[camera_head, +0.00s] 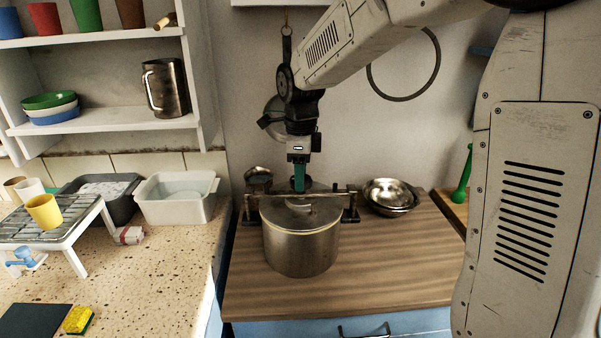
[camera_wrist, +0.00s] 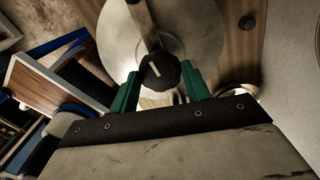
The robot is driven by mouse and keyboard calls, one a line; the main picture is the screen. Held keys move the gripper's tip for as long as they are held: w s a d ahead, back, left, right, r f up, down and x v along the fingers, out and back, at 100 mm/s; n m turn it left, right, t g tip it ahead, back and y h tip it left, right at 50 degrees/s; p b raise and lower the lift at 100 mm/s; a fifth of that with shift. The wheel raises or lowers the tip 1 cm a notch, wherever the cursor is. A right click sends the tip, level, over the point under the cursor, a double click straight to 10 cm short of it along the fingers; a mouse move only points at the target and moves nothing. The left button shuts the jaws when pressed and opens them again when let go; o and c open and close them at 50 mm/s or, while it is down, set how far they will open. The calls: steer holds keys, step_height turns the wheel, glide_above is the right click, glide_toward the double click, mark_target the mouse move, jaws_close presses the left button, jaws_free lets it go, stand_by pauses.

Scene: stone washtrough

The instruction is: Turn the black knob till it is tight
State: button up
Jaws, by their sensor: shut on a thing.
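The black knob (camera_wrist: 160,71) sits between the two green fingers of my gripper (camera_wrist: 160,82) in the wrist view. It has a pale mark on its face and sits at the end of a metal bar over a round pale lid. In the head view my gripper (camera_head: 299,177) points down behind the steel pot (camera_head: 300,238), near the metal clamp bar (camera_head: 328,192). The gripper is shut on the knob. The knob itself is hidden or too small to tell in the head view.
Steel bowls (camera_head: 390,195) stand right of the pot on the wooden worktop (camera_head: 400,265). A white basin (camera_head: 176,200) and a rack with a yellow cup (camera_head: 44,212) are at left. A green utensil (camera_head: 462,178) is at right. The worktop's front is clear.

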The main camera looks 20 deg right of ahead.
steer(key=shift+m, duration=0.9)
steer(key=o, duration=1)
step_height(320, 180, up, 8)
steer(key=shift+f, duration=0.1)
